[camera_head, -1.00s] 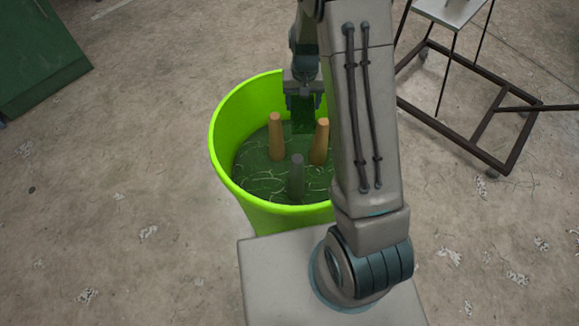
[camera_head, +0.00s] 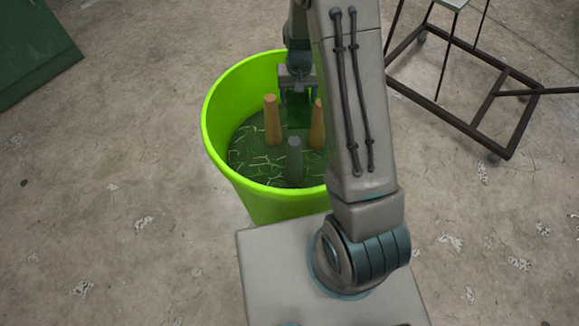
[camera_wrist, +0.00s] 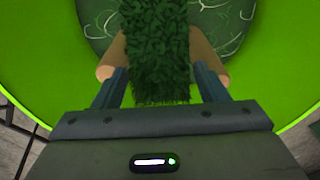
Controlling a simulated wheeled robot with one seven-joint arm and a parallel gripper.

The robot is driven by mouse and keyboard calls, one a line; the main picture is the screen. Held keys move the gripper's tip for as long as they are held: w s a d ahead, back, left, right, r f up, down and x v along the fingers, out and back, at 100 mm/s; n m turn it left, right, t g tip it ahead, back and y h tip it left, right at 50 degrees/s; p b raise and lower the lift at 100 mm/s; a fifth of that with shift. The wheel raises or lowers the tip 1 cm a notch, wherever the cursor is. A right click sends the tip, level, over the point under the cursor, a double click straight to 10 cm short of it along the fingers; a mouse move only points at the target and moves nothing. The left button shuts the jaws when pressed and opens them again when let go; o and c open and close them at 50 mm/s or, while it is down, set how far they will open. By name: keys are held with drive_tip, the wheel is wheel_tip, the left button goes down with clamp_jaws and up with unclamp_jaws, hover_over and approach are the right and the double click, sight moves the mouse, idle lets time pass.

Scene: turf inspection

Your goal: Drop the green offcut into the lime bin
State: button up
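The lime bin (camera_head: 214,140) stands on the floor in the upper middle of the head view, with my arm covering its right side. My gripper (camera_head: 298,92) is over the inside of the bin. The green offcut (camera_wrist: 156,50) is a shaggy, dark green strip between my two fingers in the wrist view, with a finger against each side. In the head view the offcut (camera_head: 298,116) hangs below the gripper, dark against the bin's dark green inside. I cannot tell whether its lower end touches anything.
Inside the bin stand tan tapered posts (camera_head: 272,122) and a shorter grey one (camera_head: 294,160), close to the offcut. The bottom has pale curly strands. A dark metal frame stand (camera_head: 478,110) is at the right. A green cabinet (camera_head: 32,50) is at the upper left. Floor to the left is clear.

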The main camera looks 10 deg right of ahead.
drive_tip(key=o, duration=0.3)
drive_tip(key=shift+r, duration=6.95)
drive_tip(key=s+r+t, duration=0.1)
drive_tip(key=s+r, duration=0.2)
drive_tip(key=s, duration=0.4)
drive_tip(key=s+r+n+t, duration=0.1)
drive_tip(key=s+r, duration=0.2)
drive_tip(key=s, duration=0.5)
drive_tip(key=s+r+p, duration=0.1)
drive_tip(key=s+r, duration=0.2)
drive_tip(key=s, duration=0.4)
drive_tip(key=shift+s+a+n+t, duration=0.2)
drive_tip(key=shift+a+n+t, duration=0.1)
drive_tip(key=shift+t, duration=0.1)
